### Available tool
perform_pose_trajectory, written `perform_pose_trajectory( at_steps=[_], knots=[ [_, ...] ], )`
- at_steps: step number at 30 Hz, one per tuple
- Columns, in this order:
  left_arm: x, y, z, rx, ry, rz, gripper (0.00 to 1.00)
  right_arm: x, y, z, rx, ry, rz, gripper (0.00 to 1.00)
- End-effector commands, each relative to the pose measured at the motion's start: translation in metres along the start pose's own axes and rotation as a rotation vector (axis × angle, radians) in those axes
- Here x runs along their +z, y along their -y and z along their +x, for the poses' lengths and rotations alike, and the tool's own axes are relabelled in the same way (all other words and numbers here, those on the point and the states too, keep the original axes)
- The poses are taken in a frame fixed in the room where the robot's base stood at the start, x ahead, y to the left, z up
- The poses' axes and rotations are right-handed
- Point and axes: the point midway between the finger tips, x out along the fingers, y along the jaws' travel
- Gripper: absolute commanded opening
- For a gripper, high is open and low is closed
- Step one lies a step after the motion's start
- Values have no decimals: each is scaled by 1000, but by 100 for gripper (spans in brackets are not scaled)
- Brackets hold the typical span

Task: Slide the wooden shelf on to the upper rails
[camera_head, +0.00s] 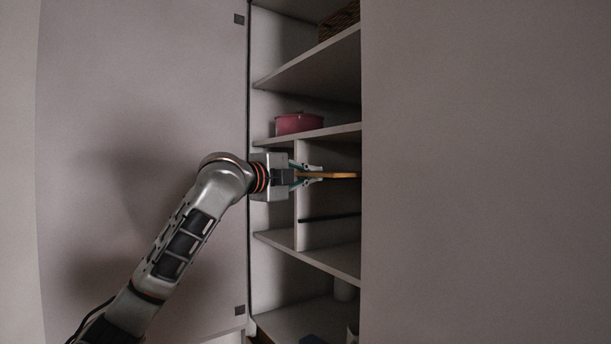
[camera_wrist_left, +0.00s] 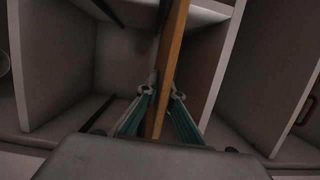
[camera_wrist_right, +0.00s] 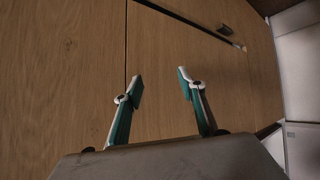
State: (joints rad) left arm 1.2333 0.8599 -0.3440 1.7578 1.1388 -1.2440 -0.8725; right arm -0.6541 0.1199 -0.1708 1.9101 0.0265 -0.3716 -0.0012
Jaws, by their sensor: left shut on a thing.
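The wooden shelf (camera_head: 338,175) is a thin orange-brown board seen nearly edge-on inside the open cabinet compartment. My left gripper (camera_head: 309,174) is shut on its left end and holds it about level, below the fixed shelf with the red pot. In the left wrist view the shelf (camera_wrist_left: 173,55) runs up the picture between the two fingers (camera_wrist_left: 163,92). A dark rail (camera_head: 330,217) shows lower in the compartment. Whether the shelf touches any upper rail cannot be seen. My right gripper (camera_wrist_right: 159,82) is open and empty before a wooden panel (camera_wrist_right: 70,70).
A red pot (camera_head: 298,123) stands on the fixed shelf above, and a wicker basket (camera_head: 340,22) is higher up. A white upright divider (camera_head: 302,220) is close to my left gripper. Large grey door panels (camera_head: 485,170) flank the cabinet opening.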

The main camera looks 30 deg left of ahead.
Motion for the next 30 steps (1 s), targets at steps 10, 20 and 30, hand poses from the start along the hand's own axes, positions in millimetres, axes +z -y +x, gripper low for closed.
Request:
perform_pose_trajectory(
  at_steps=[10,20,30],
  knots=[
    [-6,1,20,-4,0,0,0,1,0,0,0,1,1,40],
    [-11,0,40,-3,0,0,0,1,1,0,-1,1,1,40],
    [-17,-1,61,-3,-1,-1,0,1,1,0,-2,1,1,40]
  ],
)
